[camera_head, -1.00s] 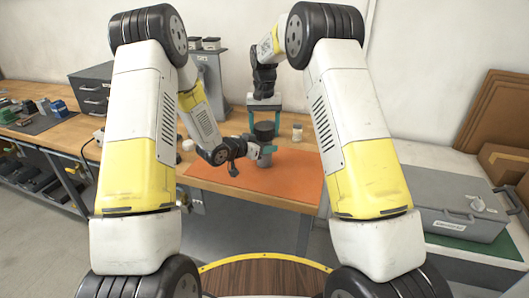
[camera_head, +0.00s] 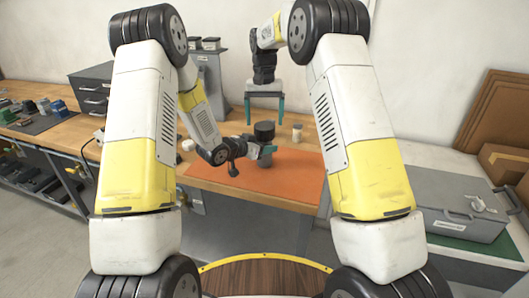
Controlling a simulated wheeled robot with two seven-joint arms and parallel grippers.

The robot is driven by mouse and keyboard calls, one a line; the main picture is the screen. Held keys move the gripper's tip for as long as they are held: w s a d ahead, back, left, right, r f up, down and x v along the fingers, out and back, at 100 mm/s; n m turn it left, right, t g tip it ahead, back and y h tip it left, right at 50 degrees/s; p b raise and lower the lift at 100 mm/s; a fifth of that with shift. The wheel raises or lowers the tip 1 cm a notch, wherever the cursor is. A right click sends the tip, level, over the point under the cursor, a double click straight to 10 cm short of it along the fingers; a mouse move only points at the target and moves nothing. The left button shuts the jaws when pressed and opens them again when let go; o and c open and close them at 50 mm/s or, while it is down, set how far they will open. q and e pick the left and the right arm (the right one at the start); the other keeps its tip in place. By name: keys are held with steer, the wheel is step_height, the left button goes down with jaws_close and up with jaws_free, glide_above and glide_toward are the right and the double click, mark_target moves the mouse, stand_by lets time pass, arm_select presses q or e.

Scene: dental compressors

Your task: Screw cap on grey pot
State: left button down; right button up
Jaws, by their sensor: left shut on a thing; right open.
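The grey pot (camera_head: 265,158) stands upright over the orange mat (camera_head: 225,179). The dark cap (camera_head: 264,130) sits on top of the pot; I cannot tell how tightly it is seated. My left gripper (camera_head: 266,151) is shut on the pot from its left side. My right gripper (camera_head: 265,108) is open and empty, pointing down with its teal fingers above and behind the cap, apart from it.
A small whitish jar (camera_head: 297,133) stands on the bench right of the pot. A round white item (camera_head: 187,145) lies at the left. Dark drawers (camera_head: 92,92) stand at the back left. A grey case (camera_head: 455,210) is at the right.

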mark_target(265, 125)
steer(key=shift+c, duration=0.2)
steer(key=shift+c, duration=1.3)
steer(key=shift+r+n, duration=0.7)
steer(key=shift+n, duration=0.5)
steer(key=shift+r+n, duration=1.05)
steer(key=shift+n, duration=0.35)
steer(key=shift+f, duration=4.05)
